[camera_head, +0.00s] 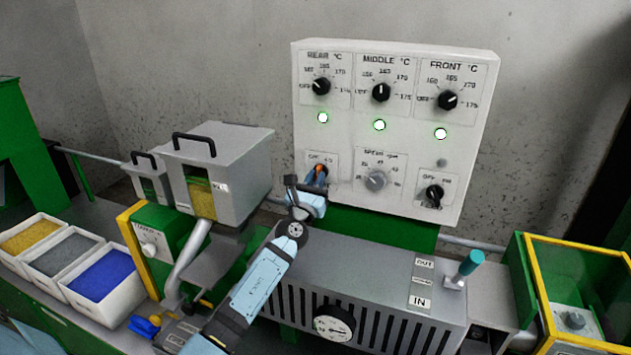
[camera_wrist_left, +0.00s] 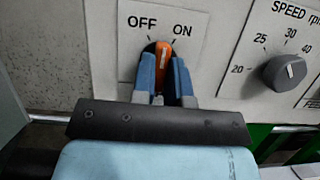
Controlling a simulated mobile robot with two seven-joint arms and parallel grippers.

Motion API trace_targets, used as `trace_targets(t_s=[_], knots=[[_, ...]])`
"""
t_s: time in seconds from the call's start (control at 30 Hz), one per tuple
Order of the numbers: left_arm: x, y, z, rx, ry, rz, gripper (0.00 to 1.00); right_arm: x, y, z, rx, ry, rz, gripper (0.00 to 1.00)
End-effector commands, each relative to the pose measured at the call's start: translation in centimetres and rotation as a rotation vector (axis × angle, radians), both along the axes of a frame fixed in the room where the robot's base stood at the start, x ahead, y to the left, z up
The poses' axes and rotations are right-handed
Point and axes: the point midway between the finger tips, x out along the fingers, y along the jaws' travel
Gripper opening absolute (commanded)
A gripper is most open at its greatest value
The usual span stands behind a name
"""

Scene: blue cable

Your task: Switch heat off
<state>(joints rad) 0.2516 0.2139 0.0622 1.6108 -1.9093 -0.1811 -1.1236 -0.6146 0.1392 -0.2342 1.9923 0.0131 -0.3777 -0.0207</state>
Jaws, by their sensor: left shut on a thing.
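The white control panel (camera_head: 345,135) stands at the back. My left gripper (camera_head: 318,182) is at its lower left switch, an orange knob (camera_head: 322,170). In the left wrist view, the blue fingers (camera_wrist_left: 164,80) are shut on the orange knob (camera_wrist_left: 163,53), one on each side. OFF and ON labels are above it, and its pale mark points about upward, between them. Three black temperature knobs, rear (camera_head: 321,86), middle (camera_head: 381,92) and front (camera_head: 447,99), sit in the top row. The lamps below them are lit. My right gripper is not in view.
The grey speed knob (camera_wrist_left: 284,72) is close on the right of the fingers. A black knob (camera_head: 434,194) is at the panel's lower right. A grey hopper (camera_head: 230,160) stands left of my arm, and a grey vented housing (camera_head: 370,285) lies below the panel.

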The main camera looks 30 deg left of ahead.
Motion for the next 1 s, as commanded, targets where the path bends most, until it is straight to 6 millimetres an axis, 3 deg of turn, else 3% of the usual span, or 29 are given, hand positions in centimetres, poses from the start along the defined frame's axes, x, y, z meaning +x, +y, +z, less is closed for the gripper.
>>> trace_targets(t_s=[0.5,1.0], knots=[[0.06,-0.28,0.05,-0.412,-0.099,0.000,0.00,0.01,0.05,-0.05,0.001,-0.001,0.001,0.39],[0.07,-0.30,0.12,-0.552,-0.134,0.001,0.00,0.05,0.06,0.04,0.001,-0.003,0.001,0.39]])
